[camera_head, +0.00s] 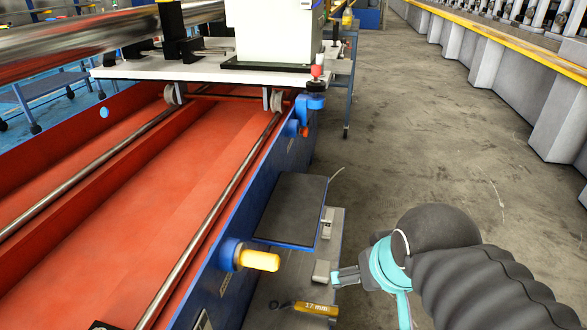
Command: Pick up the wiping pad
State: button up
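My gripper (343,277), with grey fingers on a teal body, is at the lower right of centre and points left. Its tips are close to a small pale grey block (321,272) at the edge of a grey lower shelf (270,294); I cannot tell whether they touch. A second similar block (327,228) sits farther back. I cannot say for sure which thing is the wiping pad. I cannot tell whether the fingers are open or shut.
A dark-topped blue side tray (292,205) is beside the red and blue machine bed (150,215). A tool marked 17 mm (315,308) lies on the lower shelf. The concrete floor (400,120) at right is clear.

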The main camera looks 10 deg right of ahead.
aim_at(321, 273)
jog(key=k, duration=0.5)
jog(key=z, duration=1.8)
jog(key=i, duration=1.5)
jog(key=u, duration=2.45)
